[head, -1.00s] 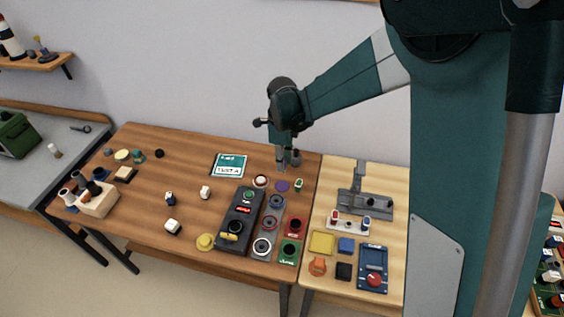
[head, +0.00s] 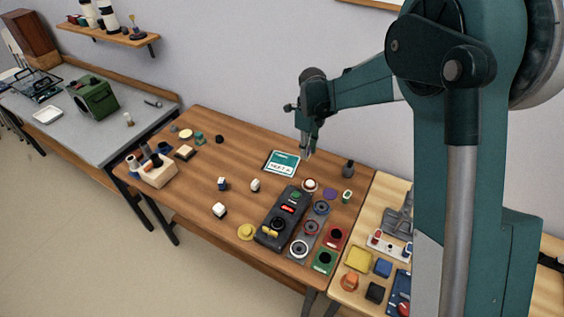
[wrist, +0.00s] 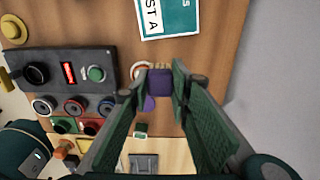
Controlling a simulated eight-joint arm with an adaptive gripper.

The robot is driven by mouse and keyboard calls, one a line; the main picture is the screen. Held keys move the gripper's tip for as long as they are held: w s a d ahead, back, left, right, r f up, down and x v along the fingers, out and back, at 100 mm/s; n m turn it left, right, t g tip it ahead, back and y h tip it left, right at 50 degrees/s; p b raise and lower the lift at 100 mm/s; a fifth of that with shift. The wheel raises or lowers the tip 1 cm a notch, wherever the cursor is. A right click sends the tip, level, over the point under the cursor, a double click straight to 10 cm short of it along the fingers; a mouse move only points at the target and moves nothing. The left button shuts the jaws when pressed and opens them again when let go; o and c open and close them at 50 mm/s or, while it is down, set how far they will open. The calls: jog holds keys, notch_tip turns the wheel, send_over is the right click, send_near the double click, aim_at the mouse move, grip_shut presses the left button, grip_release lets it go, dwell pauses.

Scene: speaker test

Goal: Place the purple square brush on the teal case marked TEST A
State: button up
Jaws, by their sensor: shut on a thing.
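The purple square brush (wrist: 159,84) is held between my fingertips in the wrist view, with tan bristles at its upper end. My gripper (wrist: 158,90) is shut on it. In the head view my gripper (head: 308,153) hangs just right of the teal case (head: 273,169), apparently above the table; the brush is too small to make out there. The case, with a white label, lies flat on the wooden table. In the wrist view the case (wrist: 185,20) is at the top edge, partly cut off, with "ST A" readable, apart from the brush.
A dark control box (head: 270,232) and round sockets stand in front of the case. A purple pad (head: 329,194) lies right of them. A dark bottle-like thing (head: 347,170) stands right of my gripper.

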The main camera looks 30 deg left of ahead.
jog(key=p, duration=0.1)
send_over(281, 163)
jog(key=shift+w, duration=0.15)
jog(key=shift+f, duration=3.1)
jog(key=shift+f, duration=0.1)
jog(key=shift+f, duration=1.75)
jog(key=shift+f+b, duration=0.15)
jog(key=shift+b, duration=0.15)
jog(key=o, duration=0.9)
